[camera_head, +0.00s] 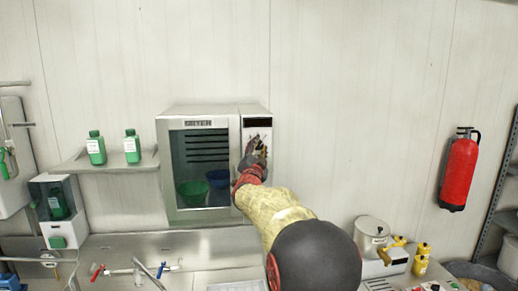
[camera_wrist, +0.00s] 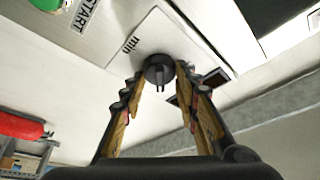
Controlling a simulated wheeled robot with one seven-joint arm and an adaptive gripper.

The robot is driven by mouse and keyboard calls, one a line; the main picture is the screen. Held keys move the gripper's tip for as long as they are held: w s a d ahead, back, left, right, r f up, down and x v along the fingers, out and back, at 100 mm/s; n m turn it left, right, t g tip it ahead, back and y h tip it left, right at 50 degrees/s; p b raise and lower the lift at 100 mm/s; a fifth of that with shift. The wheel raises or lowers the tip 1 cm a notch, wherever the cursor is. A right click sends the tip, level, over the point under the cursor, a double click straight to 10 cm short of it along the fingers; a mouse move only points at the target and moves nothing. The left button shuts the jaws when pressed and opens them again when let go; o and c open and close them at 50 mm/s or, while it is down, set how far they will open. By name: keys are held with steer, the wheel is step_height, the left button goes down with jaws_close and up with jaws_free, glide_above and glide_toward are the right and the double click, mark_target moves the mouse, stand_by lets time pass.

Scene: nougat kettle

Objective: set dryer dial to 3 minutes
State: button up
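The dryer (camera_head: 176,113) is a grey box on the wall with a glass door (camera_head: 207,158) and a control panel (camera_head: 257,133) on its right side. In the wrist view the dark round dial (camera_wrist: 158,70) sits on a pale plate, beside a "min" label (camera_wrist: 130,44). Its setting cannot be read. My gripper (camera_wrist: 159,76) is open, with one fingertip on each side of the dial; I cannot tell whether they touch it. In the head view my gripper (camera_head: 256,151) is at the panel and hides the dial.
A green button (camera_wrist: 45,4) and a "START" label (camera_wrist: 86,14) are near the dial. Green and blue bowls (camera_head: 193,192) are behind the door glass. Green bottles (camera_head: 96,148) stand on a shelf at left. A red extinguisher (camera_head: 459,172) hangs at right. A pot (camera_head: 371,234) stands below right.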

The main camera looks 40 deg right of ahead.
steer(key=c, duration=0.5)
